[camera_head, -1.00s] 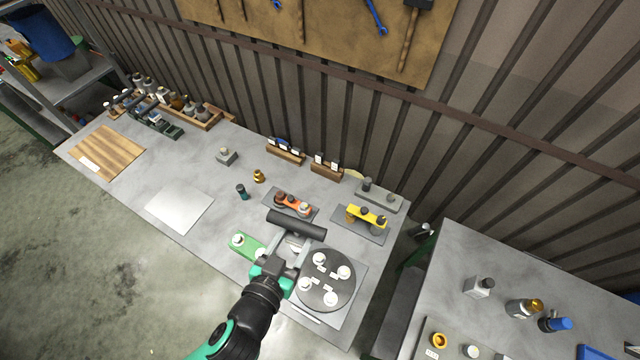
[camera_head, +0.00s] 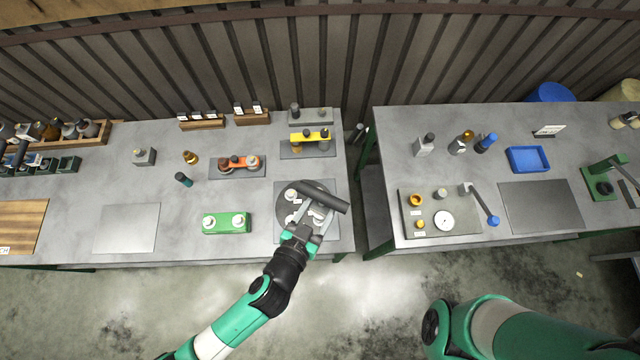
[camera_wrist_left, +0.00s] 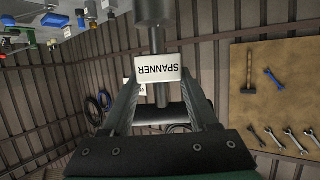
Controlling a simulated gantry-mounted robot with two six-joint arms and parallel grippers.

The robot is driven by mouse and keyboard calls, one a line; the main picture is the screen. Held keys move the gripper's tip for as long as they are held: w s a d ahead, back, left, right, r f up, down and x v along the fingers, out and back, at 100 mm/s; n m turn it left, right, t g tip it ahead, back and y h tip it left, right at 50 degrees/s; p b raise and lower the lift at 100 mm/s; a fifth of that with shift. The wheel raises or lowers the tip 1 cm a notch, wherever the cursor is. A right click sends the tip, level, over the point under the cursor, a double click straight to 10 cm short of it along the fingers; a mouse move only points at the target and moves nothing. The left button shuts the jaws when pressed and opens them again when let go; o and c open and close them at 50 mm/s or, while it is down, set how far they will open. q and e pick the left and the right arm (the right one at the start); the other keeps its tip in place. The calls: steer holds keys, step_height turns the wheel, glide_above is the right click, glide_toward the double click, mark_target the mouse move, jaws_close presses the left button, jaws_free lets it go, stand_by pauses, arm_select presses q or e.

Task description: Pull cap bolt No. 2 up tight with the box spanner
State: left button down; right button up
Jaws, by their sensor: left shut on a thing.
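My left gripper (camera_head: 318,216) is shut on the box spanner (camera_head: 322,197), a dark T-handled tool. In the left wrist view its white label (camera_wrist_left: 159,70) reads SPANNER upside down between the fingers, with a thick dark cylindrical end (camera_wrist_left: 153,12) beyond. In the head view the spanner is over the round dark disc (camera_head: 281,209), which carries pale round caps (camera_head: 291,195). The handle and gripper hide part of the disc. I cannot tell which cap is No. 2, or whether the spanner touches one. My right gripper is out of view.
A green block (camera_head: 226,229) with two pale knobs sits left of the disc. An orange-topped holder (camera_head: 238,163) and a yellow-topped holder (camera_head: 309,137) stand behind. A gap separates this bench from the right bench (camera_head: 400,130). The flat metal sheet (camera_head: 127,230) lies bare.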

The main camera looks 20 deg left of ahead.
arm_select(q)
steer(key=a+f+n+y+b, duration=0.1)
steer(key=a+f+n+y, duration=0.1)
steer(key=a+f, duration=0.45)
steer(key=a+f+n+y+b, duration=0.1)
steer(key=a+f+y+b, duration=0.15)
steer(key=a, duration=0.75)
steer(key=s+a+f+n+g+y+b, duration=0.6)
steer(key=s+a+f+n+y+b, duration=0.1)
steer(key=a+f+n+y+b, duration=0.1)
steer(key=a+f+n+b, duration=0.1)
steer(key=a+f+n, duration=0.1)
steer(key=a, duration=0.1)
steer(key=shift+s+a+f+y+b, duration=0.3)
steer(key=shift+s+a+f+y, duration=0.05)
